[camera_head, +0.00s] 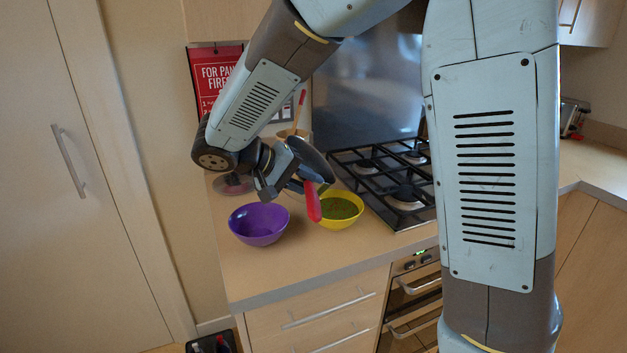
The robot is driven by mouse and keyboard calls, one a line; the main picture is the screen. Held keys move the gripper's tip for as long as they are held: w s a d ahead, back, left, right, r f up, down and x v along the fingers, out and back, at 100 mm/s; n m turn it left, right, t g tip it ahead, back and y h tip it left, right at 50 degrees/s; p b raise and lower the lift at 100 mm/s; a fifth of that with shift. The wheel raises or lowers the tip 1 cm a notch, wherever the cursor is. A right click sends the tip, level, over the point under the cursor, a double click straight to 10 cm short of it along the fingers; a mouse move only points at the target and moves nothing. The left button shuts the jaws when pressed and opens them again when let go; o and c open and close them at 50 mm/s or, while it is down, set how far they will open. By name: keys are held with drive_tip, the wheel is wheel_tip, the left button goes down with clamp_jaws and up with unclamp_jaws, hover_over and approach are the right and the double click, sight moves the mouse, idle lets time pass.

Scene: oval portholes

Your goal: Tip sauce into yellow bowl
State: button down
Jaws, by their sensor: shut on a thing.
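The yellow bowl (352,219) stands upright on the counter by the hob, with green contents (338,208) in it. My gripper (291,183) is shut on a dark pan (313,158) with a red handle (313,204). The pan is steeply tilted and held above the bowl's back left side. The red handle hangs down in front of the bowl's left rim and hides part of it. The pan's inside and any sauce in it cannot be made out. The fingertips are partly hidden by the handle and the gripper body.
A purple bowl (258,225) stands on the counter (300,262), left of the yellow bowl. A black gas hob (405,190) lies to the right. A red sign (214,75) hangs on the wall behind. The counter's front strip is clear.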

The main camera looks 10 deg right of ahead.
drive_tip(key=shift+a+f+h, duration=0.3)
drive_tip(key=shift+a+h, duration=0.15)
drive_tip(key=shift+h, duration=0.65)
drive_tip(key=r+n+h, duration=0.1)
drive_tip(key=h, duration=0.1)
drive_tip(key=r+h, duration=0.1)
drive_tip(key=h, duration=0.2)
drive_tip(key=shift+a+r+n+t, duration=0.15)
drive_tip(key=shift+a+n+t, duration=0.05)
drive_tip(key=shift+n+t, duration=0.2)
